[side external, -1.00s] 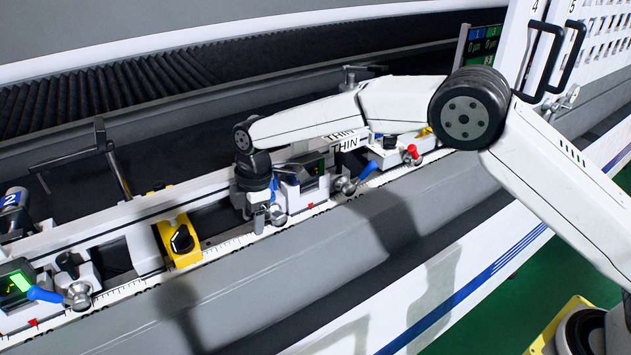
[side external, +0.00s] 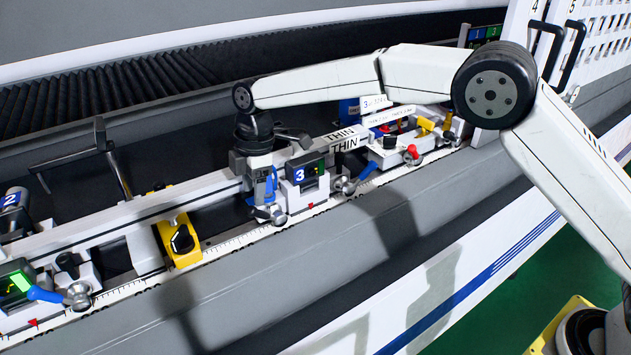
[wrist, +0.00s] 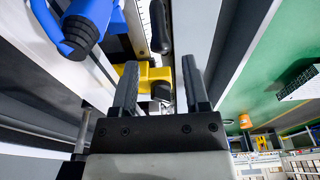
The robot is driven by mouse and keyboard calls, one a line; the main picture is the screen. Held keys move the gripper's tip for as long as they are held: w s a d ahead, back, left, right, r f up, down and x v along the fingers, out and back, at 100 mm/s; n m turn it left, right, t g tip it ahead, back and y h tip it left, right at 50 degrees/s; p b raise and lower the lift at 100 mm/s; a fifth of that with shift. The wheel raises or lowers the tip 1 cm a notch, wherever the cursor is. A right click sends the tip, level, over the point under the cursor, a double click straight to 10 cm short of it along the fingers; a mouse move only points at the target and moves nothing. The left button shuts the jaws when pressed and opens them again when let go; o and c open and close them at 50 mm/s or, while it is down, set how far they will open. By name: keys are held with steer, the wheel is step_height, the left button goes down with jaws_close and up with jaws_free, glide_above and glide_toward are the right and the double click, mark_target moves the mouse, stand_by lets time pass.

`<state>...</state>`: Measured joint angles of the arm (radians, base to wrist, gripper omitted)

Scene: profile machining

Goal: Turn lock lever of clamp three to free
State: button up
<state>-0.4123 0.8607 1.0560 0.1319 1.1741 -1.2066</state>
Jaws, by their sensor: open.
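Clamp three (side external: 305,177) is the white block with a "3" and a small lit screen, in the middle of the side view. A blue lever (side external: 363,172) points up and right from a round metal hub to its right. My gripper points down just left of clamp three. In the wrist view its fingers (wrist: 160,80) are apart and empty, with a blue part (wrist: 88,22) at upper left.
A yellow block with a black knob (side external: 180,239) sits on the rail to the left; it shows beyond my fingers in the wrist view (wrist: 154,76). Another clamp with a blue lever (side external: 45,295) is at far left.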

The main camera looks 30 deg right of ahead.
steer(key=shift+r, duration=0.35)
